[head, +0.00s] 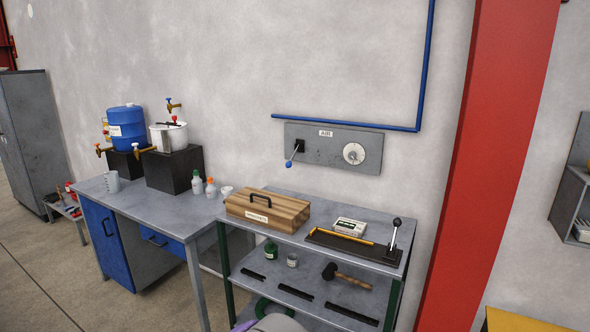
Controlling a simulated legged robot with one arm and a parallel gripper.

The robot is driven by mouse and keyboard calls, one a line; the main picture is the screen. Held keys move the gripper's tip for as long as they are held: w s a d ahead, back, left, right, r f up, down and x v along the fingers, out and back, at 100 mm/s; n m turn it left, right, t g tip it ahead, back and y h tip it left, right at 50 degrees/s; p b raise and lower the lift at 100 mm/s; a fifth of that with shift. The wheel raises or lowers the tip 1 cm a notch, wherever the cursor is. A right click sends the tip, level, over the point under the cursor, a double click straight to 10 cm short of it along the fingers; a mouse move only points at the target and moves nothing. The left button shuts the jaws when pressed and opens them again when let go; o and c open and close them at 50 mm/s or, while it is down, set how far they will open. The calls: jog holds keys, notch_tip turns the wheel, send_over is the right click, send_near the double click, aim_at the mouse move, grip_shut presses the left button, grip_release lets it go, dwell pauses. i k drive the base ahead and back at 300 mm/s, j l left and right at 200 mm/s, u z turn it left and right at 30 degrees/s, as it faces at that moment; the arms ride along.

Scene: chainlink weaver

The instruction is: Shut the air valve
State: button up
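A grey panel (325,152) labelled "AIR" is fixed to the wall above the metal shelf. On its left side is a black-mounted lever (295,153) with a blue knob (289,164) at its end. The lever points down and slightly left. On the panel's right side is a round white dial (353,153), too small to read. A blue pipe (350,125) runs along the panel's top and then up the wall. My gripper is not in view.
The metal shelf (285,236) below the panel holds a wooden box (268,208), a small device (350,226) and a tray with an upright lever (395,232). A workbench (165,208) stands left, a red column (490,150) right. Open floor (45,290) lies front left.

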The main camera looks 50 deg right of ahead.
aim_at(289, 165)
jog(key=z, duration=1.4)
